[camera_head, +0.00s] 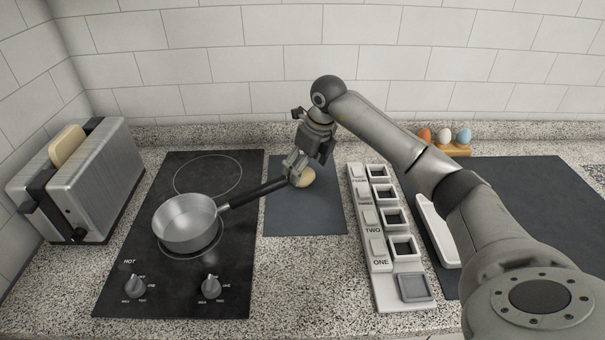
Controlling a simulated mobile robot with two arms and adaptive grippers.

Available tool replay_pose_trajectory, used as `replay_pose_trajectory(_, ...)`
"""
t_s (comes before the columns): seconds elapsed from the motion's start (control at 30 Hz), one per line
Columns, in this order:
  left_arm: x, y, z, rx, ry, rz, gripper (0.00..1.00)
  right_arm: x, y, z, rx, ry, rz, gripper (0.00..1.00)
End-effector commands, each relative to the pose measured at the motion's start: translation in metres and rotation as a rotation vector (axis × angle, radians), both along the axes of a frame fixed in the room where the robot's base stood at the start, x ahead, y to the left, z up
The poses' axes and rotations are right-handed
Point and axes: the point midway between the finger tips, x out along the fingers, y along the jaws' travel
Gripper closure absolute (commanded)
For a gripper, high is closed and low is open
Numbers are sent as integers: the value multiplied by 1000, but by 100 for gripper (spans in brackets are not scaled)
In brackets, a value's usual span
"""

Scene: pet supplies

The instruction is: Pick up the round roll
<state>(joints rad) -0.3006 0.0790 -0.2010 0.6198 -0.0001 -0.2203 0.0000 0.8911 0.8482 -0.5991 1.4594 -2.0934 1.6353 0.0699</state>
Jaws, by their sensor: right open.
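The round roll (306,178) is tan and lies on a dark grey mat (305,218) in the middle of the counter. My right gripper (294,172) is open and points down at the roll's left side. Its fingers hide part of the roll, and I cannot tell whether they touch it. The end of the pan's dark handle comes close to the fingers. My left gripper is not in view.
A metal pan (184,227) sits on the black cooktop (226,262); its handle (258,192) reaches over the mat. A toaster (98,183) holding bread stands left. A white numbered rack (388,287), an egg holder (456,150) and a larger dark mat (540,205) are right.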

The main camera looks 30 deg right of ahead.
Motion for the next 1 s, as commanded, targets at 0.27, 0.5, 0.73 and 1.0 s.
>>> replay_pose_trajectory(0.27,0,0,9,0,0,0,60,8,2,-30,1,0,0,17)
replay_pose_trajectory(0.5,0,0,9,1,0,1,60,8,2,-30,0,-1,0,19)
replay_pose_trajectory(0.73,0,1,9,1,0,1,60,8,2,-30,0,-1,0,49)
replay_pose_trajectory(1.0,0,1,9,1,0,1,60,8,1,-30,0,-1,0,63)
